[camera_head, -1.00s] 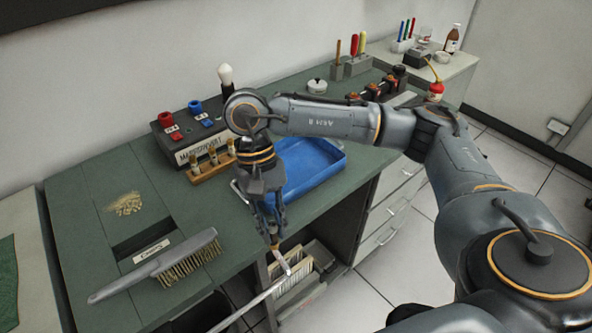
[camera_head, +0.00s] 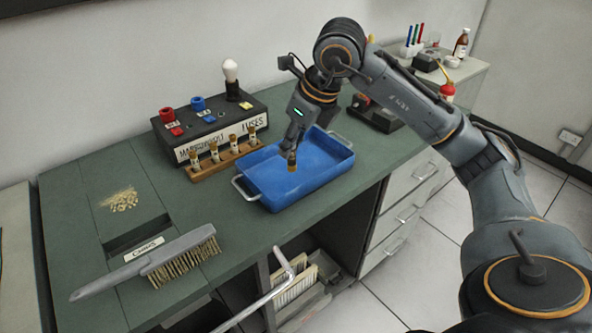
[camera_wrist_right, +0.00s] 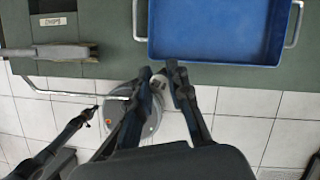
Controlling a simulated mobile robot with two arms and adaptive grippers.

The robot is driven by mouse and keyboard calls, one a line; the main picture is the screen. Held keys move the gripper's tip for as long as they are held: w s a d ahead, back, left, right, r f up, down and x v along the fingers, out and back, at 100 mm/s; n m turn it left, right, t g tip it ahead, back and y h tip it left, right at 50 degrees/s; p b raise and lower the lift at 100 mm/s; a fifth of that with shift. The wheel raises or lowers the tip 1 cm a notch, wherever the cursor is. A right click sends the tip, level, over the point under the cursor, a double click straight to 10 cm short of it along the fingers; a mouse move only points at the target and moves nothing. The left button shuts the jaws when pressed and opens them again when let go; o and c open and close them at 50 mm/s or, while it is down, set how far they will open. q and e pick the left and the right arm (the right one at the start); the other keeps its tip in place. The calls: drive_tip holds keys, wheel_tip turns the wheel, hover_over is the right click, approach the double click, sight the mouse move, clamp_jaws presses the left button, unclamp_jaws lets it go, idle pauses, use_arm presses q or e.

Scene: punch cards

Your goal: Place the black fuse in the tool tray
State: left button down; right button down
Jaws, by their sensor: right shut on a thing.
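The tool tray (camera_head: 262,190) is a blue, shallow, open tray with metal handles on the bench; its front edge shows at the top of the wrist view (camera_wrist_right: 215,50). My right gripper (camera_head: 293,152) appears over the tray in the head view, pointing down, shut on a small dark fuse with a brass-coloured band (camera_head: 292,163). The fuse hangs below the fingertips; whether it touches the tray floor I cannot tell. In the wrist view the fingertips (camera_wrist_right: 166,72) are close together, and the fuse is hard to make out. My left gripper is not seen.
A wooden rack (camera_head: 225,161) with several fuses stands left of the tray, before the black fuse box (camera_head: 210,125) with a bulb. A brush (camera_head: 165,262) lies at the front left. A grey bent bar (camera_head: 268,295) stands out below the bench edge.

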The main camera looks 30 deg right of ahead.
drive_tip(key=w+d+f+p, duration=0.1)
drive_tip(key=w+d+f, duration=0.1)
drive_tip(key=w+f, duration=0.1)
drive_tip(key=w+d+f+p, duration=0.2)
drive_tip(key=w+d+f, duration=0.1)
drive_tip(key=w+f, duration=0.1)
drive_tip(key=w+d+f+p, duration=0.2)
drive_tip(key=w+d+f, duration=0.1)
drive_tip(key=w+f, duration=0.1)
drive_tip(key=shift+d+f, duration=0.25)
drive_tip(key=shift+f, duration=0.5)
drive_tip(key=shift+w+f, duration=0.1)
drive_tip(key=shift+f, duration=0.25)
drive_tip(key=c, duration=1.3)
unclamp_jaws()
drive_tip(key=shift+o, duration=0.2)
drive_tip(key=shift+r, duration=0.1)
